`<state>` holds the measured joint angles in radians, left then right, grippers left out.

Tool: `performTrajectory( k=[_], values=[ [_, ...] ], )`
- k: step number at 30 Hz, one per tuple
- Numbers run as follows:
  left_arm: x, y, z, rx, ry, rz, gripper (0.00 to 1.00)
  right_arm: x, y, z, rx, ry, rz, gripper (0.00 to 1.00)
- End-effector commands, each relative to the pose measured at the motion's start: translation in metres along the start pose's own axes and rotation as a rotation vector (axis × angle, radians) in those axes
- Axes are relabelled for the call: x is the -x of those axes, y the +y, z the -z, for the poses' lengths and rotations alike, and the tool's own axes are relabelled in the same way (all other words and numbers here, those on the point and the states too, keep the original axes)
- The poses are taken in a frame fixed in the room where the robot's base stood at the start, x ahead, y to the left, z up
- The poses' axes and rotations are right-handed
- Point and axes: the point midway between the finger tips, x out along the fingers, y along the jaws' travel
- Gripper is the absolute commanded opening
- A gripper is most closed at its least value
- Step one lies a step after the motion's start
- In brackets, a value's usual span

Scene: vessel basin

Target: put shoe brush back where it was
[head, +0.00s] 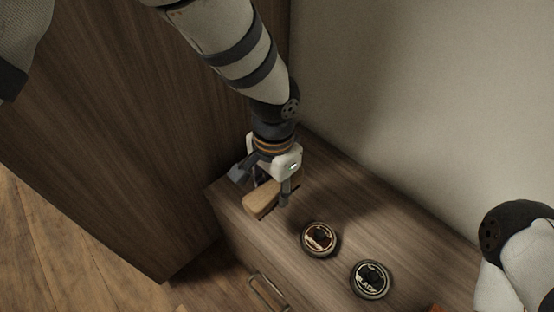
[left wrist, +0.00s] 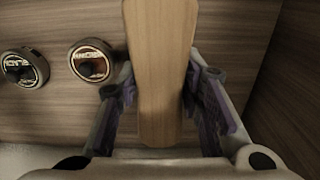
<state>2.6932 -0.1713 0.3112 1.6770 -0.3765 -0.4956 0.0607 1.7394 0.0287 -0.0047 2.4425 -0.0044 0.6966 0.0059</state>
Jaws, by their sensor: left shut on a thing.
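The shoe brush (head: 262,199) has a light wooden back and is between the fingers of my left gripper (head: 266,190). My left gripper is shut on it, over the left end of the cabinet top. In the left wrist view the brush (left wrist: 158,70) runs lengthwise between the two fingers (left wrist: 160,105), its far end cut off by the top edge. Its bristles are hidden. I cannot tell whether the brush touches the cabinet top. Part of my right arm shows at the right edge of the head view, but its gripper is out of sight.
A brown polish tin (head: 320,239) and a black polish tin (head: 370,279) stand on the low wooden cabinet (head: 345,210), right of the brush. A tall wooden cabinet (head: 130,130) rises at the left. A wall (head: 420,100) is behind. A drawer handle (head: 268,292) is on the front.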

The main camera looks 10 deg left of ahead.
Motion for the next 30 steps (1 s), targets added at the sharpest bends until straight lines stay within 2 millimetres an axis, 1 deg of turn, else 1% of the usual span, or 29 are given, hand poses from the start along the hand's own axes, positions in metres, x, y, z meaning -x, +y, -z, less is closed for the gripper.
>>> performTrajectory(
  k=[1, 3, 7, 13, 18, 25, 29, 30],
  values=[
    [-0.014, -0.006, 0.003, 0.002, -0.004, -0.004, 0.08, -0.005, 0.0, 0.001, 0.0, -0.006, 0.0, 0.4],
    [-0.028, -0.015, 0.009, 0.003, -0.004, -0.003, 0.08, -0.009, 0.0, 0.001, 0.0, -0.011, 0.0, 0.4],
    [-0.046, -0.029, 0.018, 0.002, -0.003, -0.003, 0.08, -0.014, 0.0, 0.002, 0.0, -0.018, 0.0, 0.4],
    [-0.06, -0.04, 0.025, 0.001, -0.002, -0.001, 0.08, -0.017, 0.0, 0.003, 0.0, -0.022, -0.001, 0.4],
    [-0.09, -0.04, 0.025, 0.0, -0.004, -0.002, 0.08, -0.023, 0.0, 0.004, 0.0, -0.029, -0.001, 0.4],
    [-0.089, -0.04, 0.026, 0.0, 0.0, 0.0, 0.08, -0.022, 0.0, 0.004, 0.0, -0.028, -0.001, 0.4],
    [-0.094, -0.04, 0.026, 0.0, -0.002, -0.001, 0.08, -0.024, 0.0, 0.004, 0.0, -0.03, -0.001, 0.4],
    [-0.093, -0.04, 0.026, 0.0, -0.001, -0.001, 0.43, -0.023, 0.0, 0.004, 0.0, -0.03, -0.001, 0.4]
  ],
)
